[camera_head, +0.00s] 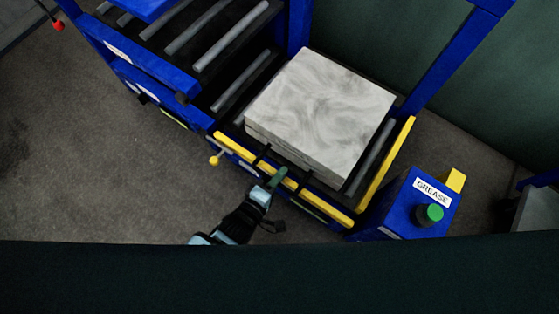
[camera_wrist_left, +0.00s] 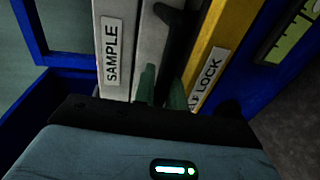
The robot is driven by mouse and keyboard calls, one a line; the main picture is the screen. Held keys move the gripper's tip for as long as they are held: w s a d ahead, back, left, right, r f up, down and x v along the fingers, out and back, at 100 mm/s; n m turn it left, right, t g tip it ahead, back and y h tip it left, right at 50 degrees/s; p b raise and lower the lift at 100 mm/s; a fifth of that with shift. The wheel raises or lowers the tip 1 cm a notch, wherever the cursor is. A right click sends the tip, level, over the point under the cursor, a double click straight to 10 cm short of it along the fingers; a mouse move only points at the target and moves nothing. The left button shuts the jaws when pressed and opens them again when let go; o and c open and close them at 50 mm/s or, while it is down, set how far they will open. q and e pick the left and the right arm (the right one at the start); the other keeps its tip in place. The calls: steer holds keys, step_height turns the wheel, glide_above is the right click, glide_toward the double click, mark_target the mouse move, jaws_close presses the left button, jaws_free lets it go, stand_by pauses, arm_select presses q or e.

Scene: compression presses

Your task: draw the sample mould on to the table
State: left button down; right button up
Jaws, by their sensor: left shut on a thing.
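The sample mould (camera_head: 322,112) is a thick grey marbled slab lying flat on a blue-framed roller bed. Its light side face carries a SAMPLE label (camera_wrist_left: 112,52) in the left wrist view. A dark handle (camera_wrist_left: 170,45) stands out from this face; two dark bars show at the mould's front edge in the head view. My left gripper (camera_head: 275,180) is at the yellow front bar (camera_head: 235,147), between those bars. Its green fingers (camera_wrist_left: 162,92) are closed around the dark handle; the exact contact is partly hidden. My right gripper is not in view.
A bank of grey rollers (camera_head: 229,38) in a blue frame lies left of the mould. A yellow rail (camera_head: 388,165) bounds the right side. A blue GREASE box (camera_head: 413,205) with a green button stands at right. Open floor (camera_head: 110,170) lies at left.

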arm_select(q)
steer(key=shift+d, duration=0.1)
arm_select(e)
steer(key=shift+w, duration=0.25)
arm_select(q)
steer(key=c, duration=1.7)
jaws_free()
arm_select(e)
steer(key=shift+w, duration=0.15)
